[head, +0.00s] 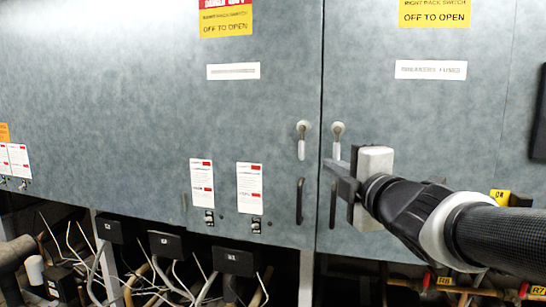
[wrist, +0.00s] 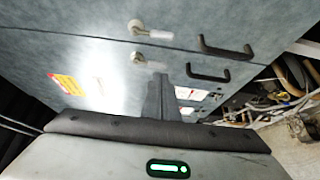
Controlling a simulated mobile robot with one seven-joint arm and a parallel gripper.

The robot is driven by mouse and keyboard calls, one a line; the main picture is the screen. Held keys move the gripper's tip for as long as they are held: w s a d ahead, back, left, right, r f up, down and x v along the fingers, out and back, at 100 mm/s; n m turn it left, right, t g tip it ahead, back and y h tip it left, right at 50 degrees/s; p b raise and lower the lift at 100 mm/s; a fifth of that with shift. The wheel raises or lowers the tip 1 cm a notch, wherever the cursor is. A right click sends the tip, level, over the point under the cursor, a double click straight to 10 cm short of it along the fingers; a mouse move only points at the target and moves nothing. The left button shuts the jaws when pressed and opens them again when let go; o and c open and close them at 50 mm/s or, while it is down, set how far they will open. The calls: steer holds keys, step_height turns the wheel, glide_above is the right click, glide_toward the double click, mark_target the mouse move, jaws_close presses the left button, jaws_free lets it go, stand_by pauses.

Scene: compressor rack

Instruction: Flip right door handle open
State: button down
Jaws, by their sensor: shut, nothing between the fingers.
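The right door handle (head: 338,129) is a white lever on a round mount, near the left edge of the right door (head: 425,120). Its lever hangs straight down. In the wrist view this handle (wrist: 150,30) is the upper of two, its lever pointing right. My gripper (head: 330,163) is shut and empty, its fingertips just below the lever's lower end in the head view. The fingers also show in the wrist view (wrist: 159,78), with their tips beside the other door's handle in the picture. I cannot tell whether they touch the door.
The left door (head: 120,90) has a similar white handle (head: 302,140), also hanging down. Black pull handles (head: 299,201) and (head: 333,204) flank the door seam. Cables and pipes (head: 150,275) lie below the doors. A dark box (head: 538,115) sits at the right edge.

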mark_target(337, 145)
steer(key=w, duration=0.3)
steer(key=w+p, duration=0.1)
steer(key=w, duration=0.2)
steer(key=w+d+p, duration=0.1)
steer(key=w, duration=0.2)
steer(key=shift+w+r, duration=0.1)
steer(key=shift+w, duration=0.05)
steer(key=shift+d+p, duration=0.35)
steer(key=shift+d, duration=0.15)
steer(key=shift+a, duration=0.15)
